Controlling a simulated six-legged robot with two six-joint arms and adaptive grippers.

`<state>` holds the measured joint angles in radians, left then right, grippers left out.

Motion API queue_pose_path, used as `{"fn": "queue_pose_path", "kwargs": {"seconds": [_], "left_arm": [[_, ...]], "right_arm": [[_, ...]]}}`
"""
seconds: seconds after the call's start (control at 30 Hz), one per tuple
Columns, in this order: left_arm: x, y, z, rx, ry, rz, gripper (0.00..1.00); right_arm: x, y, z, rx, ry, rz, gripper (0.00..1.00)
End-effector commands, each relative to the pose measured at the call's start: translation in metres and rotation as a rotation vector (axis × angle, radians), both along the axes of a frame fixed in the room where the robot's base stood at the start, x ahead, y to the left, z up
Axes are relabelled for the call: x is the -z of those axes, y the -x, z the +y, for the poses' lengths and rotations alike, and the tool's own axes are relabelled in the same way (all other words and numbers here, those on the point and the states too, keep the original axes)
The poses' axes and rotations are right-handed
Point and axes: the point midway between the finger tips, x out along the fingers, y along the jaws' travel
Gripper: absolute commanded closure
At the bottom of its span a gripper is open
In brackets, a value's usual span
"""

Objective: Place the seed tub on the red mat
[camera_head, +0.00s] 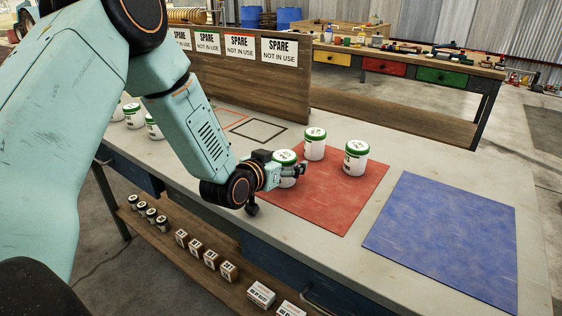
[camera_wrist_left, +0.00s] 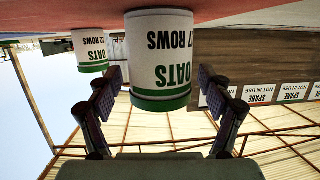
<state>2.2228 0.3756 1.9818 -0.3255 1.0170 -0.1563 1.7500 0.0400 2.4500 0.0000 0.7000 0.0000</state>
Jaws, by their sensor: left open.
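Three white seed tubs with green lids stand on the red mat (camera_head: 325,200) in the head view: a near one (camera_head: 286,157), a back one (camera_head: 314,146) and a right one (camera_head: 356,158). My left gripper (camera_head: 298,172) is at the near tub and partly hides it. The left wrist view is upside down. It shows my left gripper (camera_wrist_left: 160,85) open, with its fingers on either side of an oats tub (camera_wrist_left: 160,50) that stands upright. Whether the fingers touch it is unclear. Another oats tub (camera_wrist_left: 88,50) stands beyond. My right gripper is not in view.
A blue mat (camera_head: 445,240) lies empty to the right. More tubs (camera_head: 134,116) stand at the bench's left, partly behind my arm. A wooden board with "spare" signs (camera_head: 235,65) runs along the back. Small tins and boxes (camera_head: 205,255) sit on the shelf below.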

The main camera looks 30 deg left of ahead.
Motion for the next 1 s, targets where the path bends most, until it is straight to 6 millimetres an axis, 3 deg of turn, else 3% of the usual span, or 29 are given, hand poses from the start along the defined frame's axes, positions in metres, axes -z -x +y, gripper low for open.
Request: {"fn": "queue_pose_path", "kwargs": {"seconds": [0.03, 0.17, 0.5, 0.73, 1.0], "left_arm": [[0.013, 0.007, -0.002, 0.002, 0.005, 0.033, 0.20], [0.000, 0.007, -0.002, 0.002, 0.005, 0.033, 0.20], [-0.023, 0.065, 0.003, -0.001, 0.011, 0.023, 0.20], [-0.033, 0.094, 0.005, -0.002, 0.009, 0.020, 0.20], [-0.038, 0.114, 0.007, 0.000, 0.004, 0.018, 0.20]], "right_arm": [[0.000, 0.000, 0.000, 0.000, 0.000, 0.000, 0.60], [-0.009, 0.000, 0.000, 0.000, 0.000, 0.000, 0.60], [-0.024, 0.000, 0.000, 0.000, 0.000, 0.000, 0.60], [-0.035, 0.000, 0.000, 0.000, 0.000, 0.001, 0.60], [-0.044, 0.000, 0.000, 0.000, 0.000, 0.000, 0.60]]}}
